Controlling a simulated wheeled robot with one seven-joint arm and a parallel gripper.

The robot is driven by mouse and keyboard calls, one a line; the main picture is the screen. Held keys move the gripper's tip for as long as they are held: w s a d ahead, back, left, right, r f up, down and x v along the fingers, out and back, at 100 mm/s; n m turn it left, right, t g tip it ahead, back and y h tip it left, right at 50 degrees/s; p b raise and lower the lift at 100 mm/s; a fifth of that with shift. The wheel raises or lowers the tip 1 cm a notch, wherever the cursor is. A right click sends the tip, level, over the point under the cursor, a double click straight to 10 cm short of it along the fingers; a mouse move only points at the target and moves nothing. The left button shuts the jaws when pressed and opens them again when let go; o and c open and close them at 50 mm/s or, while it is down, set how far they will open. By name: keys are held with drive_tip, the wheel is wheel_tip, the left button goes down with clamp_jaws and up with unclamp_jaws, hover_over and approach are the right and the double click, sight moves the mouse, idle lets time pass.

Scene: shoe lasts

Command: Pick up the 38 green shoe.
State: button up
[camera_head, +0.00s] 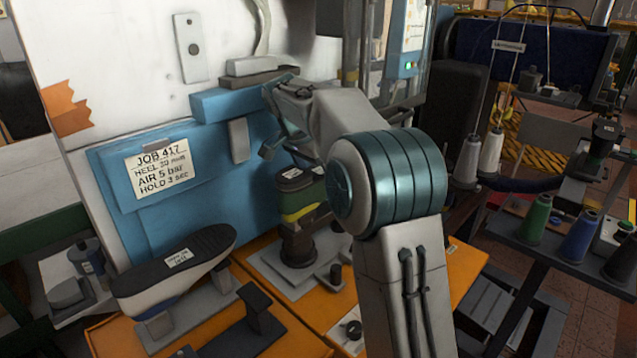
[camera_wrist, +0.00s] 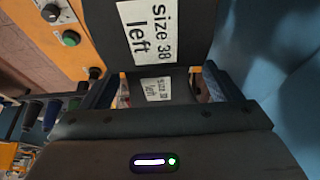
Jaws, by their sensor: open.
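A shoe form with a dark labelled top and a green and yellow band (camera_head: 301,203) stands on a post on the orange bench. My gripper (camera_head: 285,152) is just above it, pointing down, with its jaws apart. In the wrist view a dark surface with a large "size 38 left" label (camera_wrist: 150,31) fills the top middle. A smaller "size 38 left" label (camera_wrist: 157,90) shows between the open fingers. No green shows on these surfaces there, and I cannot tell whether the fingers touch anything.
A dark shoe with a white label (camera_head: 175,270) rests on a stand at the front left. A blue panel with a job card (camera_head: 160,170) stands close behind the gripper. Thread spools (camera_head: 580,238) stand on a rack at the right.

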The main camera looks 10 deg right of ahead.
drive_tip(key=x, duration=0.5)
drive_tip(key=shift+d+f, duration=0.1)
drive_tip(key=shift+d, duration=0.1)
drive_tip(key=shift+s, duration=0.1)
drive_tip(key=shift+c, duration=0.3)
drive_tip(key=c, duration=1.5)
